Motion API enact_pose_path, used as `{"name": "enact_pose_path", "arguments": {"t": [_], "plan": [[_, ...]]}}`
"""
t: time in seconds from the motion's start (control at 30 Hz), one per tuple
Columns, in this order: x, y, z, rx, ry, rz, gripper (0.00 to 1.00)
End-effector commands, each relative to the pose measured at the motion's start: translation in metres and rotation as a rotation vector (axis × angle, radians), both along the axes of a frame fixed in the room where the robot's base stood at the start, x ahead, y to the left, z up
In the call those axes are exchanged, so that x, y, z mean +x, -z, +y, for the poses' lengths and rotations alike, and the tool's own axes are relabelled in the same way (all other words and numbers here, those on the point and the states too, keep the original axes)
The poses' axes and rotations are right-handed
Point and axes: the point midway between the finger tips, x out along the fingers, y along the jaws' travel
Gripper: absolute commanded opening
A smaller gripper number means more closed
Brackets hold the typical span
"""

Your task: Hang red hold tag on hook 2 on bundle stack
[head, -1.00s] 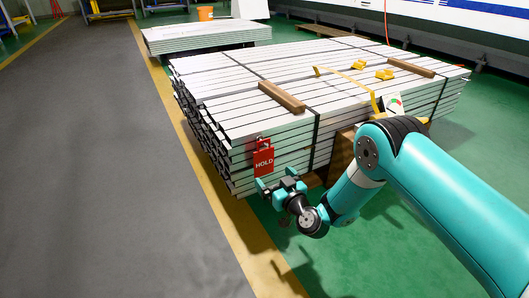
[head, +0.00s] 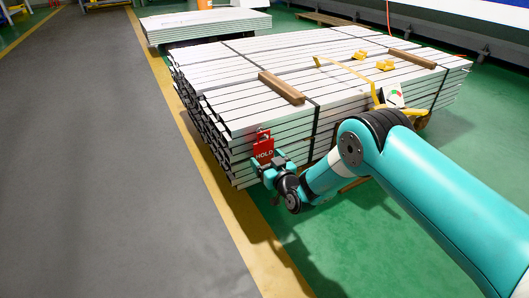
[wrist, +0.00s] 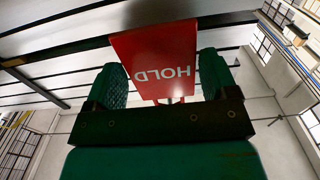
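The red hold tag (head: 264,146), with white HOLD lettering, is upright against the near end of the bundle stack (head: 250,112), at its left corner. A small red piece shows at its top; I cannot make out hook 2 or whether the tag hangs on it. My gripper (head: 267,168) is at the tag's lower edge and overlaps it. In the wrist view the tag (wrist: 160,55) appears upside down between and beyond the two teal fingers of my gripper (wrist: 165,85). The fingers are wide apart, with a gap visible at the left finger, so the gripper looks open.
Wooden battens (head: 281,88) and yellow blocks (head: 386,65) lie on the stack. A yellow strap (head: 345,69) crosses its top. A lower stack (head: 205,24) lies behind. Green and grey floor in front and to the left is clear.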

Motion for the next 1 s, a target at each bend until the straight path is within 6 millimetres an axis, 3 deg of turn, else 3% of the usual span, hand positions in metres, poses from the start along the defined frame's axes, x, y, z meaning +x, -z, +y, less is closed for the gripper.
{"name": "enact_pose_path", "arguments": {"t": [0.03,0.1,1.0], "plan": [[0.0,0.0,0.0,0.0,0.0,0.0,0.68],[0.0,0.0,0.0,0.0,0.0,0.0,0.55],[-0.001,-0.013,-0.002,-0.001,0.0,0.001,0.54]]}}
